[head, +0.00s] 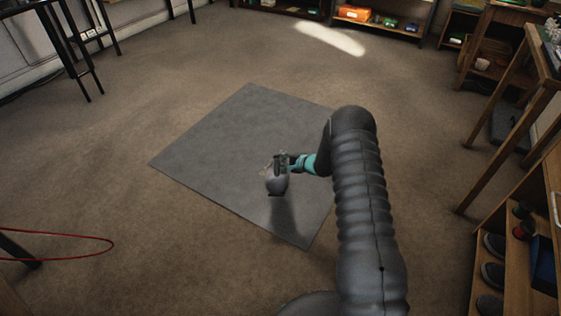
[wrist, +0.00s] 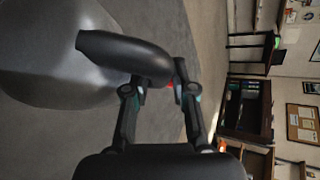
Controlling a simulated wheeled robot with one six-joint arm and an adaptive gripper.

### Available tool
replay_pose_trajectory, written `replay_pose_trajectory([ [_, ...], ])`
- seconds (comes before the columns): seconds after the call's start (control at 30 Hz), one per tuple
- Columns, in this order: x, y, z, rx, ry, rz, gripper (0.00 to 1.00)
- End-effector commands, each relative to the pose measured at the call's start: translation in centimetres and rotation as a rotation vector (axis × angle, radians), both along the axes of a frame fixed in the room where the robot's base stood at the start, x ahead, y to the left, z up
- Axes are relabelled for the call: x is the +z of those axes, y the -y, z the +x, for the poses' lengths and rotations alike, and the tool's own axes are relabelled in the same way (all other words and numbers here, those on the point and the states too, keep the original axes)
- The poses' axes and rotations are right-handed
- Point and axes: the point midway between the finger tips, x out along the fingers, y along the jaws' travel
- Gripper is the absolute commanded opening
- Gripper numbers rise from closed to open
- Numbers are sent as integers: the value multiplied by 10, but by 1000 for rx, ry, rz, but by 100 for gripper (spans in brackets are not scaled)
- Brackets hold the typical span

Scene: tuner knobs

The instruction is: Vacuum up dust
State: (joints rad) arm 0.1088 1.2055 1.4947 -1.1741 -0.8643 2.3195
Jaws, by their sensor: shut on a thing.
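A small handheld vacuum (head: 278,183) with a rounded grey body shows over the grey mat (head: 222,140) in the head view. Its grey body (wrist: 52,60) and black handle (wrist: 128,57) fill the left of the wrist view. My gripper (head: 284,162) is shut on the handle, and its two fingers (wrist: 157,92) also show in the wrist view. A dark shadow falls on the mat below the vacuum. I cannot tell whether the nozzle touches the mat. No dust can be made out on the mat.
Brown carpet (head: 140,215) surrounds the mat and is mostly clear. A shelf with shoes (head: 515,260) and a wooden table (head: 535,90) stand at the right. A black stool (head: 75,45) is at the far left.

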Motion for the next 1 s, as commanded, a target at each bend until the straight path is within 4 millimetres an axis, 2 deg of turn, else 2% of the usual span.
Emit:
replay_pose_trajectory([
  [0.17, 3, -2, -1, 1, 6, 2, 0],
  [1.0, 3, -31, -41, 1, 5, 2, 0],
])
